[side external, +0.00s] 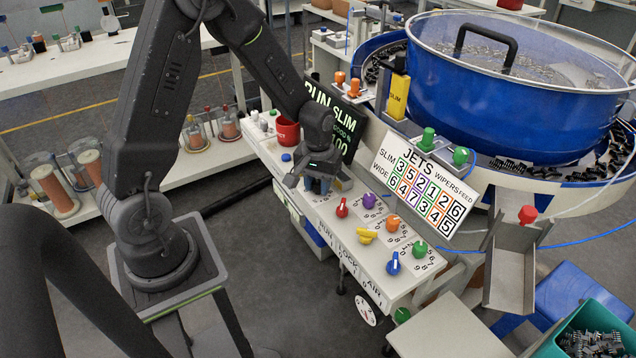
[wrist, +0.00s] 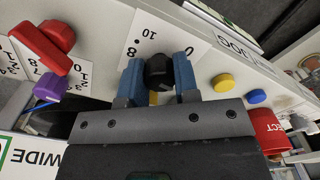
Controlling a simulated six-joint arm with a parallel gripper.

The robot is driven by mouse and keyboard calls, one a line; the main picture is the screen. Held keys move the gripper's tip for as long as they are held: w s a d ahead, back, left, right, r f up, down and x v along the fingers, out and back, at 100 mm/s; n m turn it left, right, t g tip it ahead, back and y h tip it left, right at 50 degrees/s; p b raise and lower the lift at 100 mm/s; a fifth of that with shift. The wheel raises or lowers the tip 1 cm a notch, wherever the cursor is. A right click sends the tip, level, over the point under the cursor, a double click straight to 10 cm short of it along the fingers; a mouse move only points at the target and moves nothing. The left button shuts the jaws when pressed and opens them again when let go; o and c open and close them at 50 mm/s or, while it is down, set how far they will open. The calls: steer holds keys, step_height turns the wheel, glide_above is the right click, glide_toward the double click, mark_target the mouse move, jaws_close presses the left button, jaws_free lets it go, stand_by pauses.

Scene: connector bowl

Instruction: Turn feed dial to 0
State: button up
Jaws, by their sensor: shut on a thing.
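A black dial (wrist: 158,76) sits on a white scale card on the sloped panel in the wrist view. No name for this dial is readable. The JETS card (side external: 425,188) lists numbers under WIPERS and FEED.
Red (side external: 342,208), purple (side external: 369,201), orange (side external: 393,223), yellow (side external: 367,236), blue (side external: 393,264) and green (side external: 420,249) knobs stand along the panel.

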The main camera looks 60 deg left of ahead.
mark_target(318, 182)
steer(key=n, duration=0.5)
steer(key=shift+n, duration=0.3)
steer(key=n, duration=0.4)
steer(key=shift+n, duration=0.4)
steer(key=o, duration=0.9)
steer(key=shift+r, duration=0.15)
step_height(318, 182, up, 14)
steer(key=shift+f, duration=0.2)
